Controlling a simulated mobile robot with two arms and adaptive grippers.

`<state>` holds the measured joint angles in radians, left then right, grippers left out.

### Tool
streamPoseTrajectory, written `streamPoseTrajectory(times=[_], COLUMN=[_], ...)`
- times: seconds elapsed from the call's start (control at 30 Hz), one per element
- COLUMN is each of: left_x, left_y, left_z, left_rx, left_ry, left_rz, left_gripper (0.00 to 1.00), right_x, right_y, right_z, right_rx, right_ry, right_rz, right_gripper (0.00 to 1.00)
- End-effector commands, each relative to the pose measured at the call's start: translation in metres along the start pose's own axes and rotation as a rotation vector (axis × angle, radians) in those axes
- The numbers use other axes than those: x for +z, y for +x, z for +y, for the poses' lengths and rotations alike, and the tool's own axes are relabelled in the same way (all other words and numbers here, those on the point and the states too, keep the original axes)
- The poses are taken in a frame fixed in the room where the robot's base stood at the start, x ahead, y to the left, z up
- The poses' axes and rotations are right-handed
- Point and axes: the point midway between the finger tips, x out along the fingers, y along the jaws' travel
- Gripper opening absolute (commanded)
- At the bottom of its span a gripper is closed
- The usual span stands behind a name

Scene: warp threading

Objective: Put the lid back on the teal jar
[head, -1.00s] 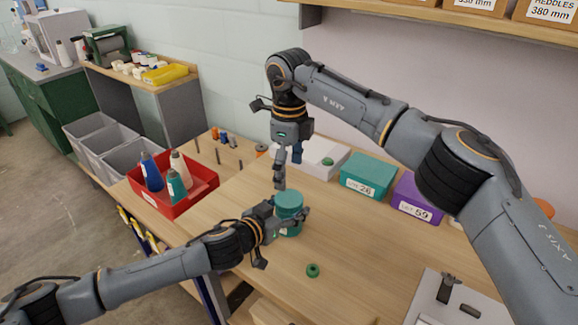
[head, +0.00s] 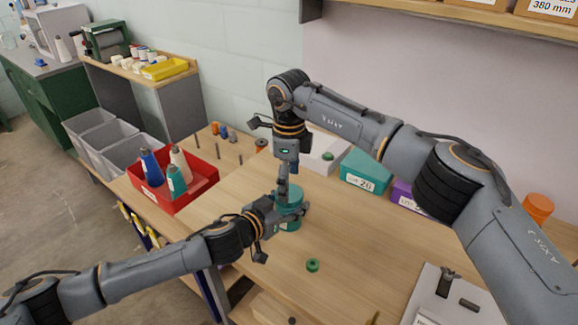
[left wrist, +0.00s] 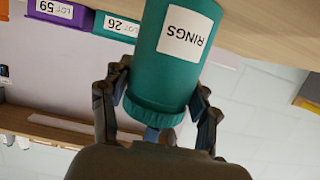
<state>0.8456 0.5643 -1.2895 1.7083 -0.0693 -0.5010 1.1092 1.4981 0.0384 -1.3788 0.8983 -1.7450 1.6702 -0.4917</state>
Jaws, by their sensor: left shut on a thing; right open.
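The teal jar (head: 291,225) stands on the wooden table. It also shows upside down in the left wrist view (left wrist: 193,15), with a white RINGS label. The teal lid (left wrist: 155,112) is on the jar's mouth; I cannot tell how tightly it sits. In the head view the lid (head: 296,196) is partly hidden by my right gripper. My left gripper (head: 290,213) is shut on the jar from the side, with a finger on each side in the left wrist view (left wrist: 163,98). My right gripper (head: 285,194) points straight down at the lid, open.
A green ring (head: 312,265) lies in front of the jar. A red bin (head: 187,200) with cones stands left. A teal LOT 26 box (head: 366,170), a purple box (head: 402,195) and a white box (head: 318,158) stand behind. A pale board (head: 420,290) lies at front right.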

Motion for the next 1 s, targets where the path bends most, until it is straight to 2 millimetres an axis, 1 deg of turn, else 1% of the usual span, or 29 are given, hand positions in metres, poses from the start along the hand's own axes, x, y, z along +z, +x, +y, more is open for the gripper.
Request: streamPoseTrajectory(times=[0.03, 0.2, 0.53, 0.57, 0.6, 0.67, 0.7, 0.77, 0.8, 0.83, 0.93, 1.0], left_x=[0.001, 0.001, 0.001, 0.001, 0.001, 0.001, 0.001, 0.001, 0.001, 0.001, 0.001, 0.001], left_y=[0.000, 0.000, 0.000, 0.000, 0.000, 0.000, 0.000, 0.000, 0.000, 0.000, 0.000, 0.000], left_z=[-0.001, -0.001, -0.001, -0.001, -0.001, -0.001, -0.001, -0.001, -0.001, -0.001, -0.001, -0.001], left_rx=[-0.001, -0.002, -0.002, -0.002, -0.002, -0.002, -0.002, -0.002, -0.002, -0.002, -0.002, -0.002], left_ry=[0.001, 0.001, 0.001, 0.001, 0.001, 0.001, 0.001, 0.001, 0.001, 0.001, 0.001, 0.001], left_rz=[-0.002, -0.002, -0.002, -0.002, -0.002, -0.002, -0.002, -0.002, -0.002, -0.002, -0.002, -0.002], left_gripper=[0.00, 0.00, 0.00, 0.00, 0.00, 0.00, 0.00, 0.00, 0.00, 0.00, 0.00, 0.00], right_x=[0.000, 0.000, 0.000, 0.000, 0.000, 0.000, 0.000, 0.000, 0.000, 0.000, 0.000, 0.000], right_y=[0.008, 0.022, 0.025, 0.025, 0.025, 0.025, 0.025, 0.025, 0.025, 0.025, 0.025, 0.026], right_z=[0.000, 0.000, 0.000, 0.000, 0.000, 0.000, 0.000, 0.000, 0.000, 0.000, 0.000, 0.000], right_rx=[0.002, 0.001, -0.001, -0.001, -0.001, -0.001, -0.001, 0.000, 0.000, 0.000, 0.000, 0.000], right_ry=[0.000, 0.001, 0.001, 0.001, 0.001, 0.001, 0.001, 0.001, 0.001, 0.001, 0.018, 0.078], right_rz=[0.000, 0.000, 0.000, 0.000, 0.000, 0.000, 0.000, 0.000, 0.000, 0.000, 0.000, 0.000], right_gripper=[0.81, 0.81, 0.81, 0.79, 0.71, 0.59, 0.51, 0.39, 0.30, 0.25, 0.25, 0.25])
